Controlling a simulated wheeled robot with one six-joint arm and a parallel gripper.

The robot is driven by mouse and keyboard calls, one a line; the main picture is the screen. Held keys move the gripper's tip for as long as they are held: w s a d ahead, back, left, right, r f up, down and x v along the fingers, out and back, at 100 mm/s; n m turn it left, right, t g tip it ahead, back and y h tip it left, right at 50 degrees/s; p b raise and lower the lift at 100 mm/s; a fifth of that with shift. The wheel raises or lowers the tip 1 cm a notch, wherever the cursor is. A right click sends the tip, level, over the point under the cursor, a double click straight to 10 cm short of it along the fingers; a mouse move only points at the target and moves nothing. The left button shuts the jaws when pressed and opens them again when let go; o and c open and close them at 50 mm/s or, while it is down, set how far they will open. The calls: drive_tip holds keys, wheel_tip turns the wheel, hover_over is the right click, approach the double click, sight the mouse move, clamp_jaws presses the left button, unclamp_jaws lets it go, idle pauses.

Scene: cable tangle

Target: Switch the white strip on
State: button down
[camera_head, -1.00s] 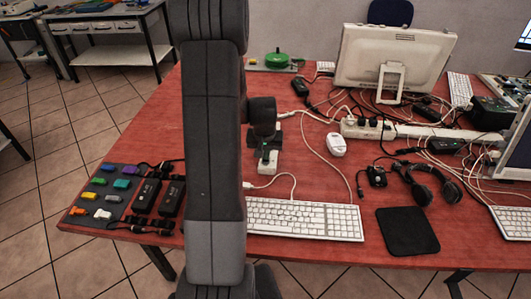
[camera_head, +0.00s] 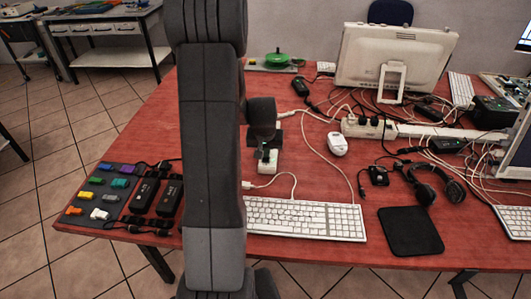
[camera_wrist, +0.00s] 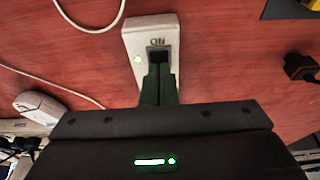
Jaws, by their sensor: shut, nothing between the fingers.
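The white strip (camera_wrist: 166,27) lies on the red table in the wrist view, with an ON label and a dark rocker switch (camera_wrist: 158,56). A small pale-green light (camera_wrist: 138,59) glows on its left side. My gripper (camera_wrist: 158,70) is shut and empty, its dark green fingertips at the lower edge of the switch. I cannot tell whether they touch it. The fingers hide the strip's lower part. In the head view, the strip (camera_head: 271,167) is partly behind my gripper (camera_head: 264,153), which points down at it. The rocker's tilt is unclear.
A white keyboard (camera_head: 303,219) and a black mouse pad (camera_head: 410,231) lie in front. A white mouse (camera_head: 337,144) and headphones (camera_head: 436,184) are to the right. A longer white power strip (camera_head: 420,131) with tangled cables lies behind. A board of coloured pieces (camera_head: 103,194) is at left.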

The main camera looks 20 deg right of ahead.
drive_tip(key=shift+w+d+r, duration=0.1)
drive_tip(key=shift+w+d, duration=0.05)
drive_tip(key=shift+w, duration=0.15)
drive_tip(key=shift+r, duration=0.1)
drive_tip(key=shift+r+p, duration=0.3)
drive_tip(key=p+v, duration=0.2)
drive_tip(key=v, duration=0.2)
drive_tip(key=shift+w+r, duration=0.1)
drive_tip(key=shift+w, duration=0.05)
drive_tip(key=s+a+r, duration=0.2)
drive_tip(key=s+r, duration=0.2)
drive_tip(key=r, duration=0.3)
drive_tip(key=shift+s+r+b, duration=0.25)
drive_tip(key=shift+r+b, duration=0.15)
drive_tip(key=shift+b, duration=0.05)
drive_tip(key=shift+f, duration=0.1)
